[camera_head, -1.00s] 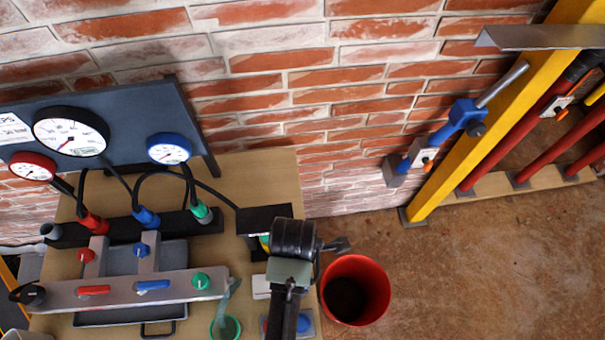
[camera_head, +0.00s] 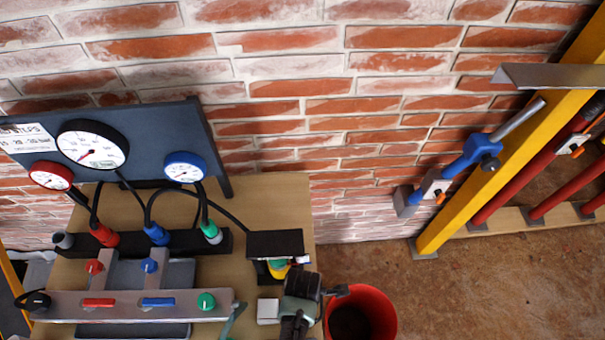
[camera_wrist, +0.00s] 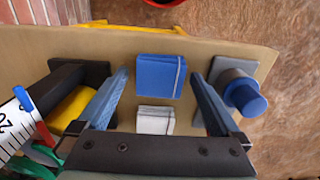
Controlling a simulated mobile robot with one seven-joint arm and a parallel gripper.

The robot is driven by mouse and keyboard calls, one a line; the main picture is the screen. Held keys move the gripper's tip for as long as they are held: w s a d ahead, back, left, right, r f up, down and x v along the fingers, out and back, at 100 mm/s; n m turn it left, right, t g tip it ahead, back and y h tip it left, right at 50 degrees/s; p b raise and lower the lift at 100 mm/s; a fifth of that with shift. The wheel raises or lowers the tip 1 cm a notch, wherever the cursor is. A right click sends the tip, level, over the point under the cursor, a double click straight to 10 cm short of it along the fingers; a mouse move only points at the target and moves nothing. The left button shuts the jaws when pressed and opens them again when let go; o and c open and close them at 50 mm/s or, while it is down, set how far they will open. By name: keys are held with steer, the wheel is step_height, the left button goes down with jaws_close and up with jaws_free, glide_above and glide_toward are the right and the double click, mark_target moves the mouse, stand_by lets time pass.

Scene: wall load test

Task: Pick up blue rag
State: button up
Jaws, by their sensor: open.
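The blue rag (camera_wrist: 160,76) is a folded square cloth with a pale stripe, lying on the wooden table top in the wrist view. My gripper (camera_wrist: 159,78) is open, with one finger on the left and one on the right of the rag in that picture. The fingers appear apart from the rag; I cannot tell their exact height above it. In the head view my gripper (camera_head: 336,291) is over the table's right end, and the blue rag is hidden there.
A white folded cloth (camera_wrist: 155,121) lies beside the blue rag. A grey and blue cylindrical part (camera_wrist: 243,92) stands to the right. A black holder (camera_head: 275,243) with a yellow item is near. A red bucket (camera_head: 377,309) stands on the floor. Gauges and a valve manifold (camera_head: 130,304) are left.

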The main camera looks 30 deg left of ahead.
steer(key=shift+f, duration=0.15)
steer(key=c, duration=1.2)
steer(key=shift+c, duration=0.2)
step_height(320, 180, up, 10)
